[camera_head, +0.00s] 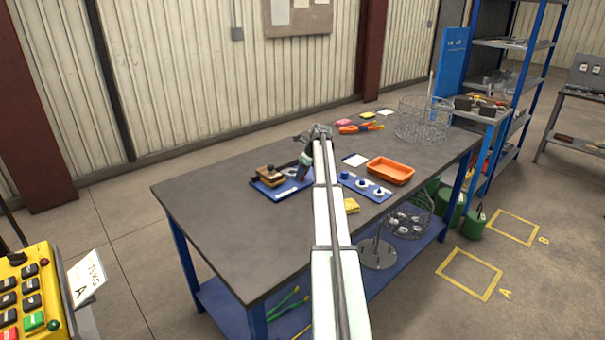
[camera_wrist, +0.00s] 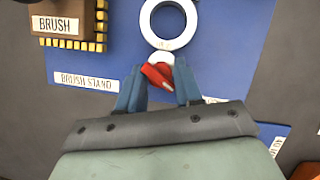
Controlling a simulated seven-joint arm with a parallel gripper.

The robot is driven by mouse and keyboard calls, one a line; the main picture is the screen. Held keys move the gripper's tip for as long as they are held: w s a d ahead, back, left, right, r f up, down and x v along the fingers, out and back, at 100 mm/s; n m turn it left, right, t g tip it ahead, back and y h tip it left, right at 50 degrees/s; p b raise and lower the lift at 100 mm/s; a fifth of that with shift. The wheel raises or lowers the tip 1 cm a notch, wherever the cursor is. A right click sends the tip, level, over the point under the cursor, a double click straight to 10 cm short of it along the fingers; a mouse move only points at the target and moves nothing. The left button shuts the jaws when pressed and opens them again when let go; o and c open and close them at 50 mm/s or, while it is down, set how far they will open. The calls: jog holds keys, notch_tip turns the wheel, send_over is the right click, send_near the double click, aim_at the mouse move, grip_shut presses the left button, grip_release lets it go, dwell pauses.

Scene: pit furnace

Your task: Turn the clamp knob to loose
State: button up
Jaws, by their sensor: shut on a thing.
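The clamp knob (camera_wrist: 157,77) shows in the wrist view as a red piece on a white round base. It sits on a blue board (camera_wrist: 225,45) just below a white ring (camera_wrist: 170,22). My gripper (camera_wrist: 160,71) has its two blue fingers on either side of the red knob, shut on it. The red piece lies at a slant in the picture. No loose or tight marking can be read. In the head view my gripper (camera_head: 303,172) is over the blue board (camera_head: 293,193) on the workbench, and my arm hides part of that area.
A brush (camera_wrist: 62,18) with yellow bristles lies left of the knob, by a "BRUSH STAND" label (camera_wrist: 84,81). On the workbench (camera_head: 220,220), an orange tray (camera_head: 391,171), a blue plate (camera_head: 365,185) with several knobs and a wire basket (camera_head: 420,118) stand to the right. The bench's left part is clear.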

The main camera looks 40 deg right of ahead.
jog(key=shift+n, duration=0.5)
jog(key=shift+w+d+n+g+y, duration=0.1)
jog(key=shift+n+g+y, duration=0.3)
jog(key=shift+n, duration=0.5)
jog(key=shift+n+y, duration=0.5)
jog(key=shift+n, duration=0.7)
jog(key=o, duration=0.9)
jog(key=v, duration=1.4)
